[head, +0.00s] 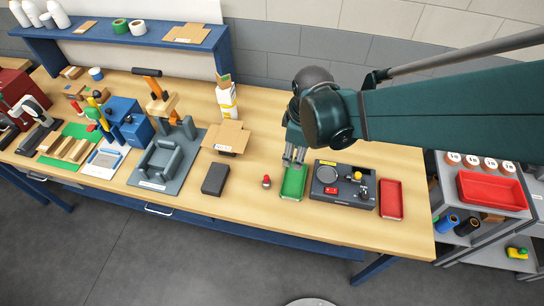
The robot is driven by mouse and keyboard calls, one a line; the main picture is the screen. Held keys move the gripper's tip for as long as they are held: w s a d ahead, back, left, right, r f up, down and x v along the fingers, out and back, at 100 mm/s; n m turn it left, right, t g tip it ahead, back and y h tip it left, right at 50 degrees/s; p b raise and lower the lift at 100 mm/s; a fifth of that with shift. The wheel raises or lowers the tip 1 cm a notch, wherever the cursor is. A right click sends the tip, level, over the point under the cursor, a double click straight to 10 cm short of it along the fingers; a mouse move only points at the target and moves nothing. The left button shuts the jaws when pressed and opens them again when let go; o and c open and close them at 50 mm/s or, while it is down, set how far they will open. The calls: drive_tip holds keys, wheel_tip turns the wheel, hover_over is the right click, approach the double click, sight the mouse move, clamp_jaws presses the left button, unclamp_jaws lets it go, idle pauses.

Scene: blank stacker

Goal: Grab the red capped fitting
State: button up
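A small red-capped fitting (266,181) stands upright on the wooden table, left of the green tray. Its lower part looks pale. My gripper (294,161) points down over the back of the green tray (293,183), to the right of the fitting and behind it. The fingertips appear apart with nothing between them. The gripper is not touching the fitting.
A dark device with a round plate (343,184) and a red tray (391,199) stand right of the green tray. A dark block (215,179), a cardboard box (226,138) and a grey fixture (168,165) stand left. Bare table surrounds the fitting.

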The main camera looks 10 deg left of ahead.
sight(267, 182)
drive_tip(key=a+f+n, duration=0.1)
drive_tip(key=a+f, duration=0.2)
drive_tip(key=s+a+f+n+g, duration=0.1)
drive_tip(key=a+f+n, duration=0.1)
drive_tip(key=a+f, duration=0.1)
drive_tip(key=s+a+f+n+b, duration=0.1)
drive_tip(key=a+f+n, duration=0.1)
drive_tip(key=a+f, duration=0.1)
drive_tip(key=shift+s+a+f+h, duration=0.1)
drive_tip(key=shift+s+f+h, duration=0.1)
drive_tip(key=shift+h, duration=0.2)
drive_tip(key=shift+f, duration=1.3)
drive_tip(key=shift+f, duration=2.6)
drive_tip(key=c, duration=1)
